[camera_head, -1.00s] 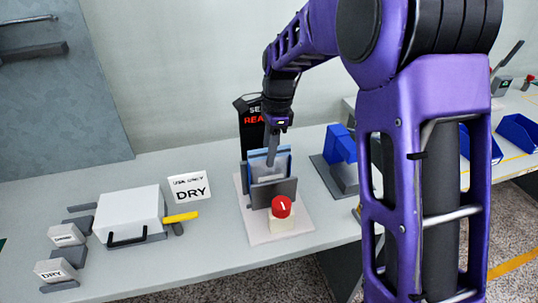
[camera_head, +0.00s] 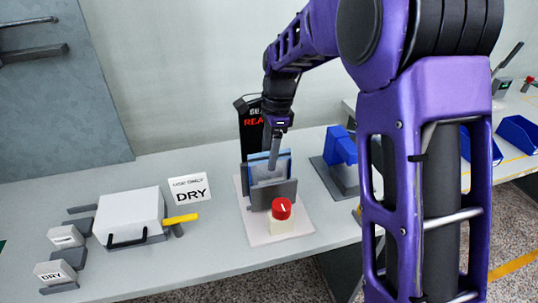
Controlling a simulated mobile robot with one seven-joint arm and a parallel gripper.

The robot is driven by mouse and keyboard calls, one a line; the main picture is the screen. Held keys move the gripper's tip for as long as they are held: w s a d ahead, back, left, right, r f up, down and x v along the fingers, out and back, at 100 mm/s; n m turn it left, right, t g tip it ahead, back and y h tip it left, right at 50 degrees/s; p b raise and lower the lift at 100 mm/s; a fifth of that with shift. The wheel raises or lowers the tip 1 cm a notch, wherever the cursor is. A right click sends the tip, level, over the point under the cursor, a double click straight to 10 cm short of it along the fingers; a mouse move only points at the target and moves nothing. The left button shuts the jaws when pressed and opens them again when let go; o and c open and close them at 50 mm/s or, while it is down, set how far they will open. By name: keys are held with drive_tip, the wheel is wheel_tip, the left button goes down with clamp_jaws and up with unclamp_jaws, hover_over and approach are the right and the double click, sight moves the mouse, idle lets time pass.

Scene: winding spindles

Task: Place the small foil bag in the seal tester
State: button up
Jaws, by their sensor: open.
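The seal tester (camera_head: 285,236) stands on the bench with a white base, grey upright plates and a red knob (camera_head: 282,208) at its front. A dark display behind it shows red lettering, partly hidden by my arm. The small foil bag (camera_head: 268,171) appears as a silvery, blue-edged sheet standing upright between the tester's plates; its lower part is hidden by the front plate. My gripper (camera_head: 273,164) points down at the bag's upper part, its fingers open. I cannot tell whether they touch the bag.
A white box-like device (camera_head: 130,217) with a yellow handle (camera_head: 181,218) stands on the left, beside a DRY sign (camera_head: 189,189) and small labelled blocks (camera_head: 55,271). A blue device (camera_head: 341,146) stands right of the tester. Blue bins (camera_head: 517,133) lie further right. The front bench strip is clear.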

wheel_tip(320, 180, up, 11)
drive_tip(key=d+p, duration=0.1)
drive_tip(key=shift+w+d+r+p, duration=0.15)
drive_tip(key=shift+w+p, duration=0.05)
drive_tip(key=shift+p, duration=0.2)
